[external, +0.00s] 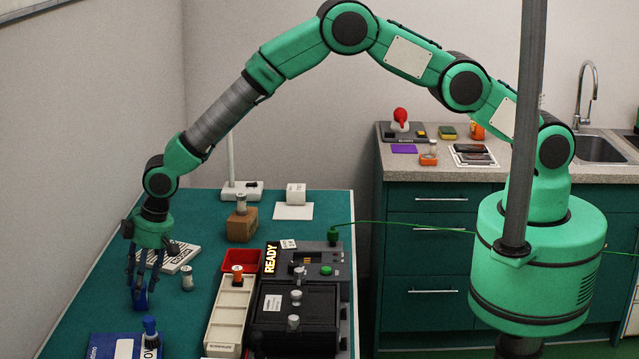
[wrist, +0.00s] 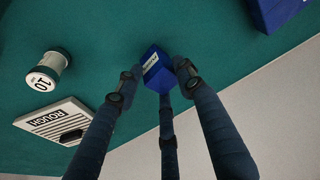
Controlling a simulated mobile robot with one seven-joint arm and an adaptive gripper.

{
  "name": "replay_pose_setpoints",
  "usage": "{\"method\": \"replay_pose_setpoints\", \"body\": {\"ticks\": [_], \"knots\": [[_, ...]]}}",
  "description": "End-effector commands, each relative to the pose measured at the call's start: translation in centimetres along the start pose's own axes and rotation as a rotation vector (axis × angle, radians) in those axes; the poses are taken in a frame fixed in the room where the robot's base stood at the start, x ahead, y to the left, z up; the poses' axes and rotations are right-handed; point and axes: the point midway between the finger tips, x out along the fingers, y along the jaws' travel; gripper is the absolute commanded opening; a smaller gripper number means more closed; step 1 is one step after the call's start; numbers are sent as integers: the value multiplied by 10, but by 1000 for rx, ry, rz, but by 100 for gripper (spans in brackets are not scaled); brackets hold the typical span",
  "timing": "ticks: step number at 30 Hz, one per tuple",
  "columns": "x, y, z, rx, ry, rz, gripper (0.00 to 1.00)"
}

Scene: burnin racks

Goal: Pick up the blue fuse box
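A small blue box (wrist: 157,76) with a white label sits between the three fingertips of my gripper (wrist: 158,82) in the wrist view. Its lettering is too small to read. In the external view the blue box (external: 140,299) is low over or on the green table at the left, partly hidden by my gripper (external: 147,284), which points down. The fingers are close around the box on several sides. I cannot tell whether they press on it or whether the box touches the table.
A larger blue box (external: 103,347) lies at the table's front left. A white "ROUGH" plate (wrist: 62,118) and a "10" weight (wrist: 44,75) are nearby. A beige tray (external: 229,315), red bin (external: 243,259) and "READY" device (external: 314,254) stand right. A brown block (external: 242,225) is behind.

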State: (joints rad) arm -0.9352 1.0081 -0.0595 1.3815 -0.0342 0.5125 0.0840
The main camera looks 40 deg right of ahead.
Motion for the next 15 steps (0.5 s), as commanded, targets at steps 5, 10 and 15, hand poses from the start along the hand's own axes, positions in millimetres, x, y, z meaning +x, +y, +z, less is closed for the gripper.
{"method": "replay_pose_setpoints", "body": {"ticks": [5,10,15], "knots": [[0,0,0,0,0,0,9],[0,0,0,0,0,0,10],[-3,0,-1,0,1,0,10]]}}
